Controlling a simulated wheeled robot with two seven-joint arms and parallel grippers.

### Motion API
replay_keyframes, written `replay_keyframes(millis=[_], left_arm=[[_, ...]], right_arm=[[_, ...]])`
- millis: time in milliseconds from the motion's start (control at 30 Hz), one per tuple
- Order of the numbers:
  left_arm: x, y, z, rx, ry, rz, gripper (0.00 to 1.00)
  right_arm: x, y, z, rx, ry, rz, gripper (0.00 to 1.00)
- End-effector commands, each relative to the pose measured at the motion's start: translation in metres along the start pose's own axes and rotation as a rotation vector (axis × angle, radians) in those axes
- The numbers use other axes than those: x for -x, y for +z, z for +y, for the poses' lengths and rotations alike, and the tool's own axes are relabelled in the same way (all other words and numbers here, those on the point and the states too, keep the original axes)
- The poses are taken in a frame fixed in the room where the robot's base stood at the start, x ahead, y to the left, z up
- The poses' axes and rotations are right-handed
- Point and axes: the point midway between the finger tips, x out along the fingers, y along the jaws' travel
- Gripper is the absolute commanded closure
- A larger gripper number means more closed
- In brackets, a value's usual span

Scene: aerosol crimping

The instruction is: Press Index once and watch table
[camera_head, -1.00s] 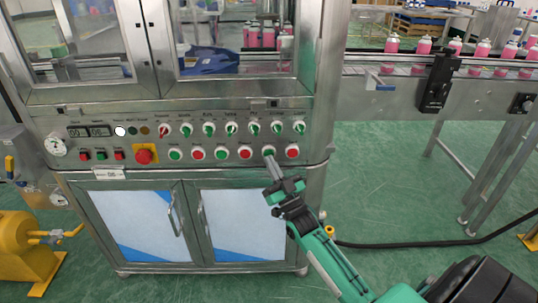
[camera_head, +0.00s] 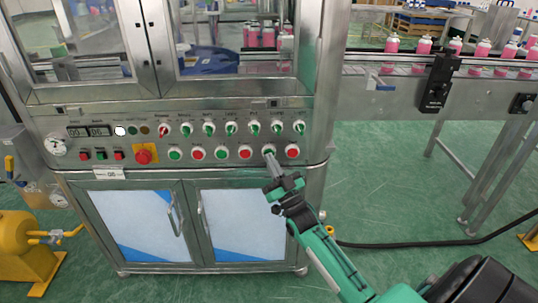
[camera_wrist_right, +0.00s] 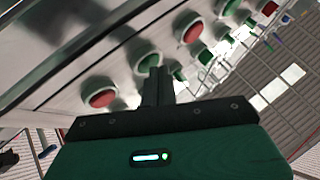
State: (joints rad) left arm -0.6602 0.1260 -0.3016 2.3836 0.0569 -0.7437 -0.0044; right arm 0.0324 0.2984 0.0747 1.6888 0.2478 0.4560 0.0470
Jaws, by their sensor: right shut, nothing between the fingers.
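The steel crimping machine's control panel (camera_head: 110,150) carries an upper row of selector knobs and a lower row of green and red push buttons. My right gripper (camera_head: 269,156) is shut and empty, its fingertips at a green button between two red ones, near the right end of the lower row. In the right wrist view the fingertips (camera_wrist_right: 158,72) overlap the lower part of that green button (camera_wrist_right: 149,62); whether it is pressed in cannot be told. The button labels are too small to read. Behind the glass, the blue table (camera_head: 210,62) is partly visible. My left gripper is not in view.
A red emergency stop (camera_head: 143,154) on a yellow plate sits left of the buttons. A red button (camera_head: 292,151) is close on the right. Pink cans (camera_head: 424,46) stand on the conveyor at the right. A black hose (camera_head: 420,243) lies on the green floor.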

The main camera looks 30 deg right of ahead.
Motion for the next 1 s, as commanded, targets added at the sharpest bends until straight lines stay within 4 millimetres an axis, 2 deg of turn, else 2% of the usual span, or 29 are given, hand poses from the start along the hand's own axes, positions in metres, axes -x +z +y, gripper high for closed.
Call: replay_keyframes(millis=[467,1000], left_arm=[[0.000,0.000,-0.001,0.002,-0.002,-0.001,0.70],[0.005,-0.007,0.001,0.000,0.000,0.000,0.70]], right_arm=[[-0.001,0.001,0.001,0.000,0.000,0.000,1.00],[0.010,-0.007,-0.007,0.000,0.000,0.000,1.00]])
